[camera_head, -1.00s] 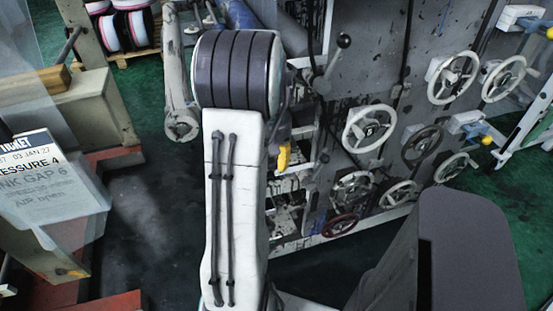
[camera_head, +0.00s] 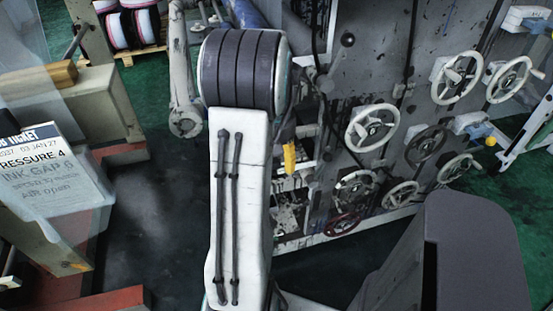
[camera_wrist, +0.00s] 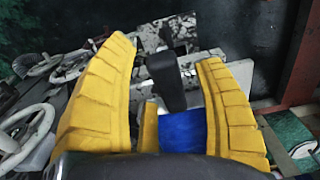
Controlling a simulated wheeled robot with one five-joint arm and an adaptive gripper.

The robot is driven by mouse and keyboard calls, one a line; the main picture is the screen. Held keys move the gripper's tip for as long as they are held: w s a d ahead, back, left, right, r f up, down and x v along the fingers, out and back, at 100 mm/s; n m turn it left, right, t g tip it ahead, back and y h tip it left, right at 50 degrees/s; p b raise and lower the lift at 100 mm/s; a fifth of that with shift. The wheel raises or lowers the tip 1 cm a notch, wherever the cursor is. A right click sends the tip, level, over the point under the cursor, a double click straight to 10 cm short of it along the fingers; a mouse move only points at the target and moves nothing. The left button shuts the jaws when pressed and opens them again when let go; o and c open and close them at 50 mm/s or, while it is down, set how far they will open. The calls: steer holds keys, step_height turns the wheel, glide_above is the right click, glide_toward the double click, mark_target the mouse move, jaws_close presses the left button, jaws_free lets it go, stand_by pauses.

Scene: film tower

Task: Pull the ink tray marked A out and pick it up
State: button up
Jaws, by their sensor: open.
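My gripper (camera_wrist: 166,55) is open, its two yellow fingers spread wide in the wrist view. A black handle-like piece (camera_wrist: 167,82) stands between the fingers, with a light metal plate (camera_wrist: 207,57) behind it. A bright blue surface (camera_wrist: 183,134) lies nearer, also between the fingers; I cannot tell whether it is part of an ink tray. No letter A is readable, so I cannot say which piece is the marked tray. In the head view my arm hides most of the gripper; one yellow finger (camera_head: 289,157) shows beside the press.
The press side (camera_head: 385,65) carries several white handwheels, including one (camera_head: 371,128) right of my arm. A black ball knob (camera_head: 348,40) sticks out above. A printed job ticket (camera_head: 45,175) stands at left. Dark floor (camera_head: 165,215) lies clear left of my arm.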

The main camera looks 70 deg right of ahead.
steer(key=shift+r, duration=3.75)
steer(key=shift+w+a, duration=0.1)
steer(key=w+a+r+n+t+h, duration=0.1)
steer(key=w+a+r+n, duration=0.15)
steer(key=w+a, duration=0.5)
steer(key=w+a+r+n, duration=0.1)
steer(key=w+a+n, duration=0.3)
steer(key=a, duration=0.6)
steer(key=s+a+f+n+t, duration=0.1)
steer(key=a+f+n+t, duration=0.1)
steer(key=a, duration=1.6)
steer(key=shift+s+f+n+y, duration=0.15)
steer(key=shift+s+n+y, duration=0.2)
steer(key=shift+n, duration=0.5)
steer(key=shift+o, duration=0.5)
steer(key=shift+s+a+f, duration=0.15)
steer(key=shift+s+a, duration=0.1)
steer(key=shift+a, duration=0.3)
steer(key=shift+d, duration=0.1)
